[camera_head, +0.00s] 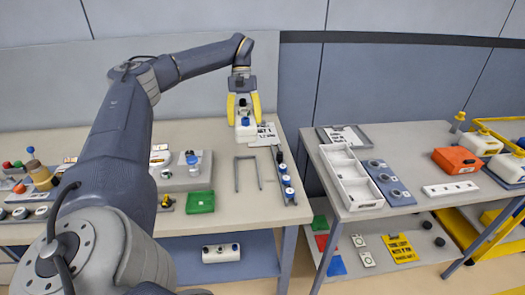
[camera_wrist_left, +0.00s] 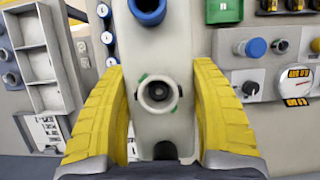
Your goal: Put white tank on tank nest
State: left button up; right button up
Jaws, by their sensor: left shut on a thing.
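My left gripper (camera_head: 244,108) points down over the back right of the left table, its yellow fingers shut on the white tank (camera_head: 245,132). The tank has a blue cap, and I cannot tell whether its base touches the table. In the left wrist view the pale tank body (camera_wrist_left: 160,45) lies between the fingers (camera_wrist_left: 158,115), with a round grey-white neck and the blue cap showing. A grey U-shaped frame (camera_head: 237,176), perhaps the tank nest, lies flat on the table in front of the tank. My right gripper is not in view.
A printed sign (camera_head: 267,134) stands beside the tank. A dark rail with several blue-capped bottles (camera_head: 288,190) runs along the table's right edge. A green tray (camera_head: 200,202) and a grey block with knobs (camera_head: 185,173) are left of the frame. The right table holds a white divided tray (camera_head: 345,172).

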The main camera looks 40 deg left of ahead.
aim_at(248, 176)
pick_arm(q)
jog(key=shift+f, duration=0.85)
notch_tip(248, 176, down, 18)
jog(key=shift+f, duration=0.15)
dwell(0.4)
jog(key=o, duration=1.5)
jog(key=shift+f, duration=0.1)
jog(key=v, duration=0.7)
jog(key=shift+r, duration=0.3)
jog(key=shift+a, duration=0.1)
